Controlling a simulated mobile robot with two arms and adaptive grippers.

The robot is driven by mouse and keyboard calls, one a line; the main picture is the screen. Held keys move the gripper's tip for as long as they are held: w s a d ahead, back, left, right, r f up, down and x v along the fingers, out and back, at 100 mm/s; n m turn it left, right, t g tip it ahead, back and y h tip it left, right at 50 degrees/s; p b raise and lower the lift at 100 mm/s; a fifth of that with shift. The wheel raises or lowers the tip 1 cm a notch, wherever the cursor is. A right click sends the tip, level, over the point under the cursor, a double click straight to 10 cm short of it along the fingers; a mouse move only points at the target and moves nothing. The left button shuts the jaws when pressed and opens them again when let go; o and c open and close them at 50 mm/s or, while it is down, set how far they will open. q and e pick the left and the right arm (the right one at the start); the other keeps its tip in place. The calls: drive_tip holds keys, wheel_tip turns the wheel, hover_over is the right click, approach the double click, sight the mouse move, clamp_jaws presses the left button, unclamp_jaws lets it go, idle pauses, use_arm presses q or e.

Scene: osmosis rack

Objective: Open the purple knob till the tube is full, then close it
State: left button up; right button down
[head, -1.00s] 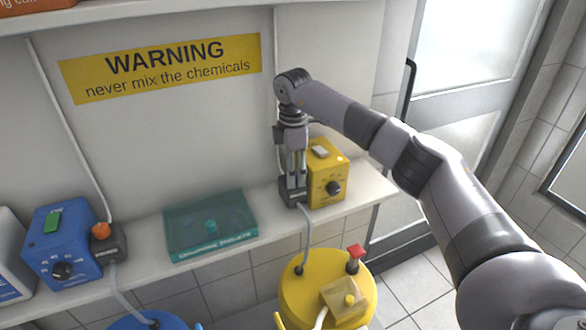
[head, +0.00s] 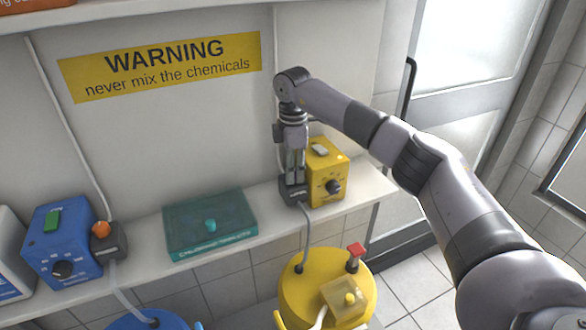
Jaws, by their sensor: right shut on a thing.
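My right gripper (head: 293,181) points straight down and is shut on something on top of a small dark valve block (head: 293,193). The knob there is hidden between the fingers, so I cannot see its colour or angle. No purple knob shows. The block sits on the shelf against the left side of a yellow box (head: 328,175) with a black dial and a pale switch on top. A grey tube (head: 306,228) runs from the block down to a yellow container (head: 298,290). I cannot tell any fill level in it. My left gripper is out of view.
A teal box (head: 210,225) lies on the shelf (head: 145,235) left of the gripper. Further left are a blue box (head: 60,240) and a dark block with an orange knob (head: 101,228). A blue container (head: 150,320) stands below. A yellow warning sign (head: 160,68) is on the wall.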

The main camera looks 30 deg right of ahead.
drive_tip(key=m, duration=0.3)
drive_tip(key=shift+m+p, duration=0.55)
drive_tip(key=shift+m, duration=1.55)
drive_tip(key=c, duration=1.2)
unclamp_jaws()
drive_tip(key=shift+a, duration=0.1)
drive_tip(key=shift+c, duration=0.2)
